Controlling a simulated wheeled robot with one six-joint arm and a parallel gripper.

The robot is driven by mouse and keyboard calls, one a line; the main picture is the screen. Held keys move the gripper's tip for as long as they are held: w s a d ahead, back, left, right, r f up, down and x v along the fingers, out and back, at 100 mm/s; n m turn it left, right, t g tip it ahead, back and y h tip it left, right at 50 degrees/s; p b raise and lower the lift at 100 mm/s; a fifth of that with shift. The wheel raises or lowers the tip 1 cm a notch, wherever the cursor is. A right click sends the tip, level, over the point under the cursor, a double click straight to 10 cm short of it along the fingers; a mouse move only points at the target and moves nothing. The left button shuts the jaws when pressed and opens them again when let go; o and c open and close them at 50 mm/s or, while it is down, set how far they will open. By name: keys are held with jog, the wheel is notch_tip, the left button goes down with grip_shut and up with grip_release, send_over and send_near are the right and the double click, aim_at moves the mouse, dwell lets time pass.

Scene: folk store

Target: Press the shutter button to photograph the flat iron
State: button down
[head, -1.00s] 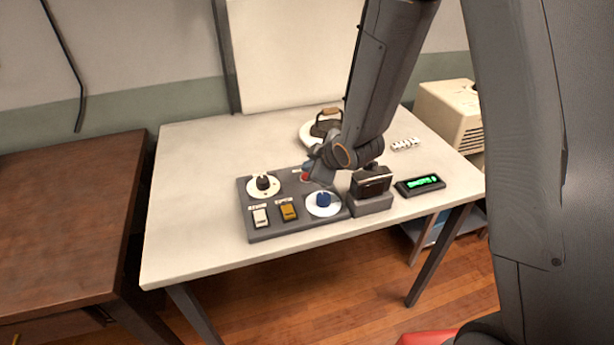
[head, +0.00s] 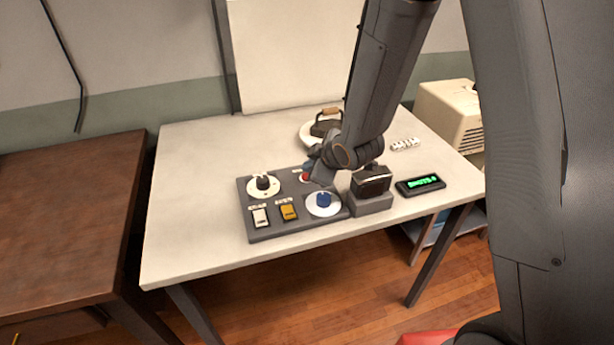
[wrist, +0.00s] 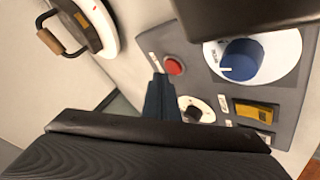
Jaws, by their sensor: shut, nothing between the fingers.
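The flat iron (head: 324,127), dark with a wooden handle, sits on a round white stand at the back of the table, partly behind my arm. It also shows in the wrist view (wrist: 84,25). The red button (head: 305,178) is on the grey control panel (head: 262,229), partly hidden by my gripper. In the wrist view the red button (wrist: 174,65) lies just right of my gripper's tip (wrist: 157,78). My gripper (head: 312,168) is shut and empty, close to the button; I cannot tell whether it touches. A dark camera-like box (head: 372,180) stands in a grey holder.
The panel also bears a black knob (head: 263,182), a blue knob (head: 323,199), a white switch (head: 260,216) and a yellow switch (head: 288,211). A green-lit display (head: 420,185) is at the right. The table's left side is clear.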

jog(key=shift+f, duration=0.15)
jog(key=shift+f+b, duration=0.3)
jog(key=shift+b, duration=0.05)
jog(key=shift+f+b, duration=0.4)
jog(key=shift+f, duration=0.05)
dwell(0.8)
jog(key=shift+r, duration=0.1)
jog(key=shift+r+p, duration=0.7)
jog(key=shift+r, duration=0.1)
jog(key=shift+r+p, duration=1.95)
jog(key=shift+r, duration=0.6)
